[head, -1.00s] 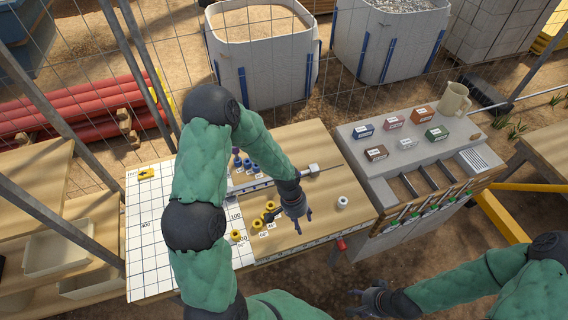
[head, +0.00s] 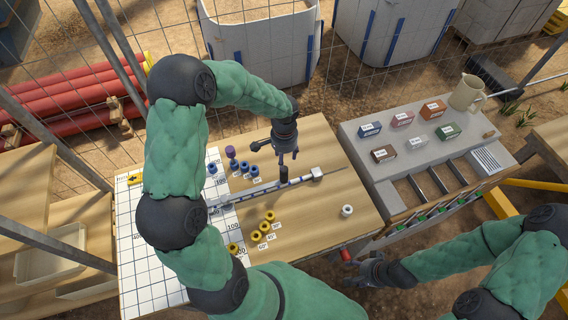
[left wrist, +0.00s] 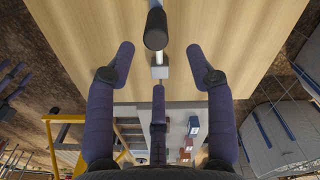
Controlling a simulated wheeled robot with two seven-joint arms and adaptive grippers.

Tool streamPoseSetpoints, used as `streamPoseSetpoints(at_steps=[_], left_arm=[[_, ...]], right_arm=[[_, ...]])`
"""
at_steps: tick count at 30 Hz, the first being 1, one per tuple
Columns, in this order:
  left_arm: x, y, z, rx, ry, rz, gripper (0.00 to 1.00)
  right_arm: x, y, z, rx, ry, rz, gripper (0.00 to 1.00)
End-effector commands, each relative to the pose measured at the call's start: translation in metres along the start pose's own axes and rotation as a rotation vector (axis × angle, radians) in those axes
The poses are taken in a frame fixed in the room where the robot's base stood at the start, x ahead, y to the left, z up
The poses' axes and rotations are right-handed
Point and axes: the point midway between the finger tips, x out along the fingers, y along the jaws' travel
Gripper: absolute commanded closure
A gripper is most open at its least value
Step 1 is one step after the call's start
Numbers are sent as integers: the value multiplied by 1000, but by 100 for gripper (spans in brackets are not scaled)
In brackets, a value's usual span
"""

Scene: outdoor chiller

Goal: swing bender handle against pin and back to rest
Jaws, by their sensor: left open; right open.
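The bender handle appears to be the thin grey bar (head: 300,180) lying across the wooden table, with a pale block near its right end. A dark upright grip (head: 283,174) stands on the bar; in the left wrist view a dark knob (left wrist: 156,30) shows ahead of the fingers. My left gripper (head: 285,154) is open just above the grip, not closed around it; contact is unclear. A purple-topped peg (head: 231,153) stands behind the bar; I cannot tell whether it is the pin. My right gripper (head: 357,270) is open and empty off the table's front edge.
Several blue rings (head: 254,170) lie behind the bar and several yellow rings (head: 264,227) in front. A white ring (head: 347,211) sits right. A gridded sheet (head: 140,240) covers the left side. A grey bench (head: 385,185) with small boxes and a mug (head: 467,93) stands right.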

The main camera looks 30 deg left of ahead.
Motion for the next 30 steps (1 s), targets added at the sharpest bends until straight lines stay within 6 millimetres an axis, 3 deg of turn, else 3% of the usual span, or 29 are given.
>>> streamPoseSetpoints(at_steps=[18, 30], left_arm=[[93, 1, 1, -2, -3, 3, 46], [106, 0, 0, -1, 0, 1, 46]], right_arm=[[10, 4, 0, 1, -1, 0, 44], [10, 4, 0, 0, -1, 0, 44]])
